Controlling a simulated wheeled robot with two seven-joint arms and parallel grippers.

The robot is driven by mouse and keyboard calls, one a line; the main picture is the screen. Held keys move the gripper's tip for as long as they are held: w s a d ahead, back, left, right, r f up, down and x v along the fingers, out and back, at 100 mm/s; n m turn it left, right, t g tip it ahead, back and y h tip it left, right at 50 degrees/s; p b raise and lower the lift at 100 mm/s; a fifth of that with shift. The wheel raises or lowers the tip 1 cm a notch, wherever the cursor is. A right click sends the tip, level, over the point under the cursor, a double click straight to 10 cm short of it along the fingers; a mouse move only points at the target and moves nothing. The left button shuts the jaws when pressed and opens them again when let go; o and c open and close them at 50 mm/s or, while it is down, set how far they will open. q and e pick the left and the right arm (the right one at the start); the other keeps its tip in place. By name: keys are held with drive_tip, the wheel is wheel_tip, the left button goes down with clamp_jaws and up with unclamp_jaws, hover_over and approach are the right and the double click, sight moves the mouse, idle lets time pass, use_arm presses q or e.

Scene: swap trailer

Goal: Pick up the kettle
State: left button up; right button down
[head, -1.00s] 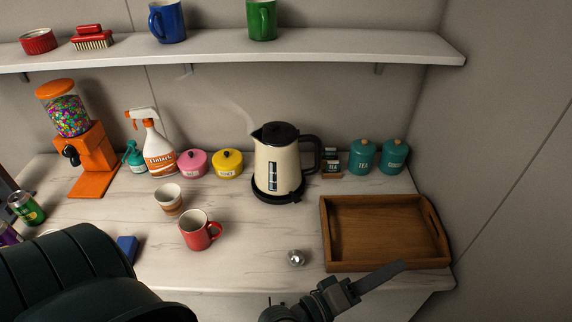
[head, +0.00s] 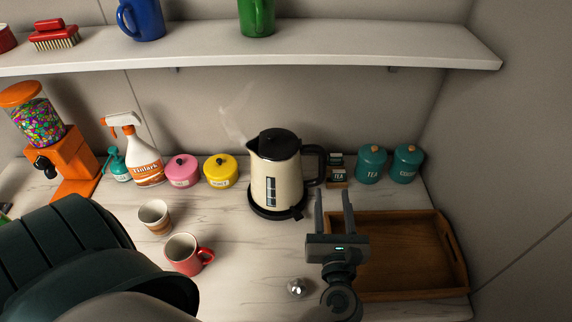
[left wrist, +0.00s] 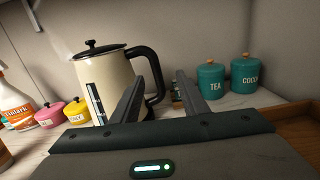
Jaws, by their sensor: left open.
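The cream kettle (head: 275,178) with a black lid and black handle stands upright on its black base at the back middle of the counter. A wisp of steam rises by its spout. My left gripper (head: 334,197) is open and empty, in front of the kettle's handle side and apart from it in the head view. In the left wrist view the kettle (left wrist: 108,78) is ahead on the left, its handle (left wrist: 155,72) seen between and beyond the open fingers (left wrist: 160,95). The left finger covers part of the kettle's body. My right gripper is not in view.
A wooden tray (head: 450,245) lies to the right. Teal canisters (head: 371,165) and a small tea box (head: 337,176) stand right of the kettle. Yellow (head: 221,172) and pink pots stand left. A red mug (head: 184,254) and a silver ball (head: 297,287) are in front. A shelf (head: 330,45) hangs above.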

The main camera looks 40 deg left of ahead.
sight(325, 163)
use_arm(q)
drive_tip(key=shift+a+f+n, duration=0.2)
drive_tip(key=shift+f+n, duration=0.05)
drive_tip(key=shift+n, duration=0.15)
drive_tip(key=shift+s, duration=0.1)
drive_tip(key=p+x, duration=0.2)
drive_tip(key=x, duration=0.9)
drive_tip(key=shift+w+a+f, duration=0.1)
drive_tip(key=shift+w+a, duration=0.1)
drive_tip(key=shift+a, duration=0.05)
drive_tip(key=shift+w+a, duration=0.25)
drive_tip(key=shift+w, duration=0.05)
